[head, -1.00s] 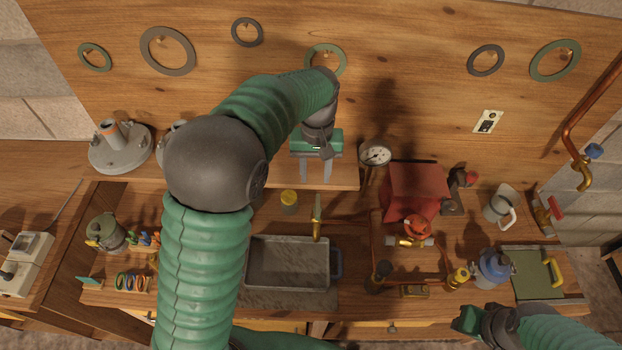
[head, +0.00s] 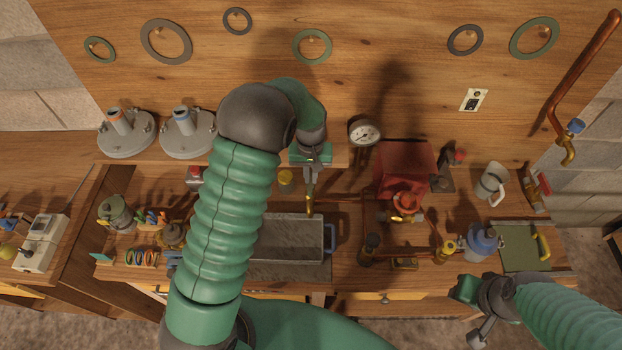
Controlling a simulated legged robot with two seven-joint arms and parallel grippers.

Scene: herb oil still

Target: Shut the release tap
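A slim brass tap (head: 309,207) stands at the back of the grey basin, and I take it for the release tap. My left gripper (head: 311,186) reaches down to it from above. Its two fingers are close together over the tap's upper end and seem shut on it. They hide that end, so the handle's position cannot be read. My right gripper (head: 467,290) is at the lower right, in front of the bench and away from the tap.
The grey basin (head: 328,262) is in front of the tap, partly behind my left arm. A pressure gauge (head: 364,133) and a red hood (head: 404,165) stand to the right. A blue-topped can (head: 482,243) and a green board (head: 524,252) are further right.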

